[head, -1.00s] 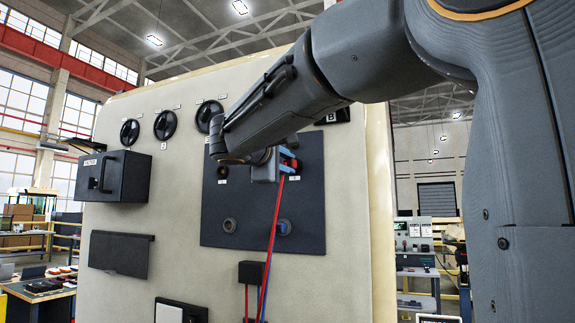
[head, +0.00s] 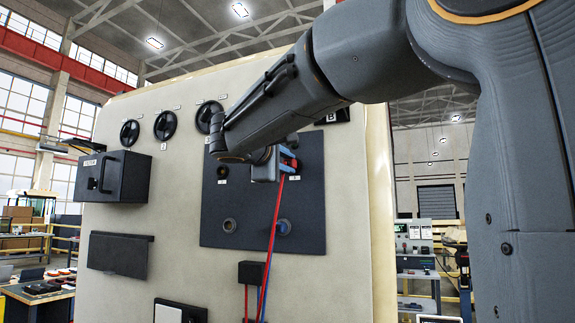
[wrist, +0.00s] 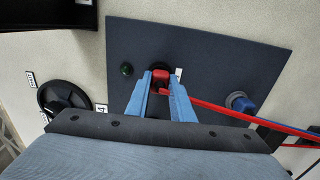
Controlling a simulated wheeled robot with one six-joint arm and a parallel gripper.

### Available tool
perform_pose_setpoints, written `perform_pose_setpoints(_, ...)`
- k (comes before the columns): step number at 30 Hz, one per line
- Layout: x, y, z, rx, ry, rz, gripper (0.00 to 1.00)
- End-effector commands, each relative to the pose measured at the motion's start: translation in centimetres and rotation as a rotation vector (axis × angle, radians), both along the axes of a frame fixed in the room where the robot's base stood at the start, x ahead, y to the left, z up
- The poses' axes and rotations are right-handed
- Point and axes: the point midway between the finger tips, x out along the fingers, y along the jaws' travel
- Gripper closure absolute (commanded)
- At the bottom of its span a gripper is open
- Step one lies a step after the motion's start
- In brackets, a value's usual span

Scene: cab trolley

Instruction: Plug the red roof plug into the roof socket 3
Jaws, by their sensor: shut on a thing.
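The red roof plug (wrist: 160,79) is between the blue fingers of my gripper (wrist: 161,84), which is shut on it. It sits directly in front of a dark round socket (wrist: 158,67) on the dark panel; I cannot tell how deep it is in. A small white label (wrist: 178,73) is beside this socket. In the head view my gripper (head: 289,163) is at the panel's upper right socket, with a small white label (head: 294,177) close below. The red cable (head: 275,213) hangs down from it. The plug itself is mostly hidden there.
The dark panel (head: 256,205) also carries an upper left socket (head: 223,172), an empty lower left socket (head: 229,225) and a blue plug (head: 284,227) at lower right. The red cable passes close by the blue plug. Black handwheels (head: 165,125) sit above, and a black box (head: 113,176) juts out left.

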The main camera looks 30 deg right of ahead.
Motion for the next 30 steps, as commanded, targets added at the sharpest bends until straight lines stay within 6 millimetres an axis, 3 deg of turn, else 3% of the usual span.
perform_pose_setpoints(20,0.54,-0.69,0.01,0.001,-0.001,-0.001,1.0)
perform_pose_setpoints(21,0.55,-0.69,0.03,0.001,-0.001,0.0,0.76)
perform_pose_setpoints(24,0.54,-0.67,0.03,0.001,-0.001,0.0,0.59)
perform_pose_setpoints(30,0.54,-0.67,0.02,0.001,-0.001,0.0,0.57)
